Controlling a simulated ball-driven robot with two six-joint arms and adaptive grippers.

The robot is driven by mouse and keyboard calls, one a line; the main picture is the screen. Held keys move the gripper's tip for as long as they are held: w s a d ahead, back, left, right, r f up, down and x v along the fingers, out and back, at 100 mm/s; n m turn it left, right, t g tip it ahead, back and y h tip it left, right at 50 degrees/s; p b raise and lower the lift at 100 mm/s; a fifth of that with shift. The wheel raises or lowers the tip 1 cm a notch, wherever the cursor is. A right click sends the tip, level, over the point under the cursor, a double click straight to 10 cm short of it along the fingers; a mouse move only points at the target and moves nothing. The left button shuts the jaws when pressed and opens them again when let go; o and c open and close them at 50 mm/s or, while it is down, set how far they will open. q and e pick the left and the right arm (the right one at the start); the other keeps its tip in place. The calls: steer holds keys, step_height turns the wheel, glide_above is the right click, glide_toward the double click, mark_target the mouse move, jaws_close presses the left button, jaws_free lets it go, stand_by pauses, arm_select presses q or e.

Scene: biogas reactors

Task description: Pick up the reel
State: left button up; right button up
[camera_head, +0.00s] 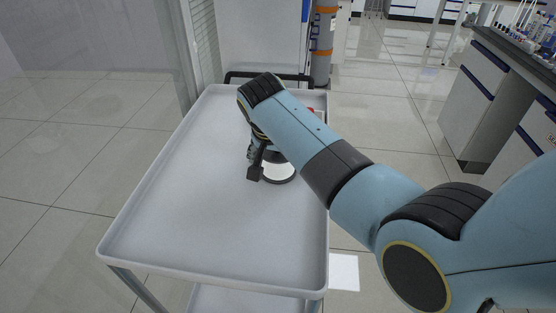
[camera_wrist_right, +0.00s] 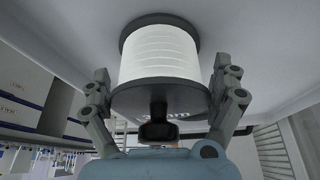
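The reel (camera_head: 280,172) stands on the white cart top (camera_head: 200,190), partly hidden behind my right gripper (camera_head: 262,165) in the head view. In the right wrist view the reel (camera_wrist_right: 160,55) has a white wound body between two dark flanges. My right gripper (camera_wrist_right: 162,85) is open, with one finger on each side of the nearer flange. The fingers are close to the flange edge; I cannot tell whether they touch it. My left gripper is not in view.
The cart has a raised rim and a black handle (camera_head: 270,76) at its far end. The left and near parts of the cart top are clear. A lab bench (camera_head: 490,85) stands at the right.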

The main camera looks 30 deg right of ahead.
steer(key=c, duration=0.7)
steer(key=shift+o, duration=0.2)
